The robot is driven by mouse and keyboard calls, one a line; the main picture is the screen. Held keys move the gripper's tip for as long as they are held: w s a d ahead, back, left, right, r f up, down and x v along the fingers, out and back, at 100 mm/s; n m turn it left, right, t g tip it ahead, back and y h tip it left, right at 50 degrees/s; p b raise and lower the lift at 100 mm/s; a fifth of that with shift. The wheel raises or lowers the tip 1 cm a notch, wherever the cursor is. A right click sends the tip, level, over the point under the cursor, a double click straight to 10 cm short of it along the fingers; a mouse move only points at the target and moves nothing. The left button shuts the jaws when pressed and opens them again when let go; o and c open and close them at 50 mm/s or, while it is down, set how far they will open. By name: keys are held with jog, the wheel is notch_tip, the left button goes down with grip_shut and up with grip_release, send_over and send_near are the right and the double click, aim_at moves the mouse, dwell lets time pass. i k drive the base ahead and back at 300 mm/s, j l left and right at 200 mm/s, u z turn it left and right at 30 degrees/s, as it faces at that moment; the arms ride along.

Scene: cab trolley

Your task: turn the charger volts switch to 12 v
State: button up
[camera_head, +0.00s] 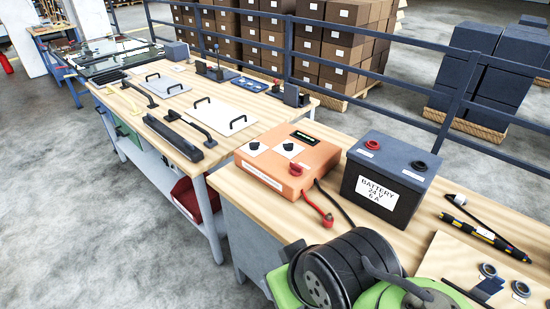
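The orange charger (318,158) stands on the wooden bench left of the battery. Its sloping top carries two dark knobs on white plates, a left knob (254,145) and a right knob (288,147), and a small dark display (303,136). The plate markings are too small to read, so I cannot tell which knob is the volts switch or where either points. A red lead (318,207) and a black lead hang at its front. The dark battery (408,168) has a white label reading "BATTERY 24 V 6 A".
Green and black rounded shapes (345,270) hide the bench's near edge. A yellow-and-black tool (484,233) and a board with small rings (440,258) lie right. A second bench (150,125) holds plates and handles. A blue railing (340,32) runs behind.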

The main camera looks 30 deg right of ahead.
aim_at(253, 146)
jog(key=i+j+z, duration=0.15)
jog(key=j, duration=0.25)
jog(key=i+j+z, duration=0.1)
jog(key=j, duration=0.3)
jog(key=i+j+z, duration=0.15)
jog(key=j, duration=0.25)
jog(key=i+j+z, duration=0.15)
jog(key=j, duration=0.3)
jog(key=i+j+z, duration=0.2)
jog(key=i, duration=0.25)
jog(key=i+j+z, duration=0.25)
jog(key=i, duration=0.15)
jog(key=i+l+z, duration=0.1)
jog(key=i+l, duration=0.1)
jog(key=i, duration=0.05)
